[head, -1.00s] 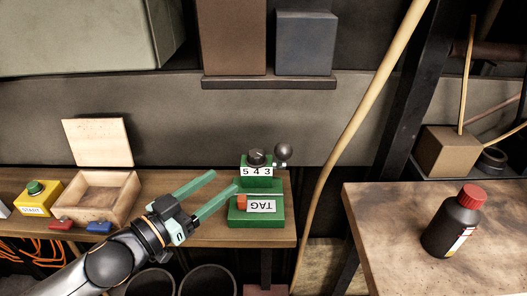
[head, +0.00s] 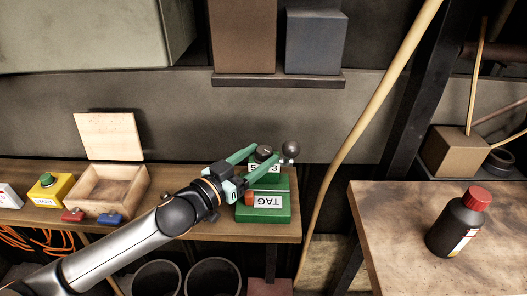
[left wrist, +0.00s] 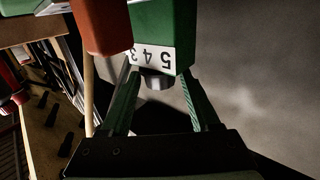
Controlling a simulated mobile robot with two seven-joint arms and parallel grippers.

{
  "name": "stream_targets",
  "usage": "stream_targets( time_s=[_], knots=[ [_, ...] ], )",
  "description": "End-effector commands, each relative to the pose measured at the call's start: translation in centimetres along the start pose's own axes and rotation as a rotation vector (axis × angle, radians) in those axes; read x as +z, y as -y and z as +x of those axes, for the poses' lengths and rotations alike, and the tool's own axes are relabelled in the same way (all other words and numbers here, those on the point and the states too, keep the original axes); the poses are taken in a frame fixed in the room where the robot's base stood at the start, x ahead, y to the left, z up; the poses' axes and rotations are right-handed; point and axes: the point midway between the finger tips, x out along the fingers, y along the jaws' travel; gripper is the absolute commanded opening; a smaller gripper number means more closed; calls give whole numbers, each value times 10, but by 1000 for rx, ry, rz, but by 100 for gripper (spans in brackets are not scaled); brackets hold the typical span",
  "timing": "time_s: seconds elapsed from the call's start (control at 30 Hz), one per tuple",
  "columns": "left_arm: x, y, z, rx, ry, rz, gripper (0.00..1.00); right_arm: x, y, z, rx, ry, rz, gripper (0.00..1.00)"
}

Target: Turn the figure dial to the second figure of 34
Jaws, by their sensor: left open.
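The green stamping device (head: 275,214) stands near the right end of the bench, with a white TAG plate (head: 268,201) on its base. The dark round dial (head: 264,151) is on its top part. The figure plate (head: 255,167) below the dial is partly covered by a finger; in the left wrist view the plate (left wrist: 150,56) reads 5 4 3 upside down. My left gripper (head: 267,154) is open, one finger on each side of the dial. In the left wrist view the dial (left wrist: 158,83) shows between the fingers, with gaps; I cannot tell contact. My right gripper is not in view.
A dark ball knob (head: 290,148) stands close to the right fingertip. An orange-red block (head: 249,198) is on the device. An open wooden box (head: 98,190), a yellow START button box (head: 47,190) and small red and blue pieces lie left. A dark bottle (head: 455,230) stands right.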

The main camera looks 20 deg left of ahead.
Motion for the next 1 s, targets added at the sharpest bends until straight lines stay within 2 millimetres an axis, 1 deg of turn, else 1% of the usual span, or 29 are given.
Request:
stream_targets(
  time_s=[0.03,0.2,0.57,1.0],
  knots=[
    [-1,0,6,0,-2,0,62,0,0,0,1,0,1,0],
    [0,0,16,1,0,0,62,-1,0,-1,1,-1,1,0],
    [0,0,19,1,0,0,62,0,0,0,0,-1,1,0],
    [0,0,19,1,0,0,13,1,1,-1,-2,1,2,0]
  ],
)
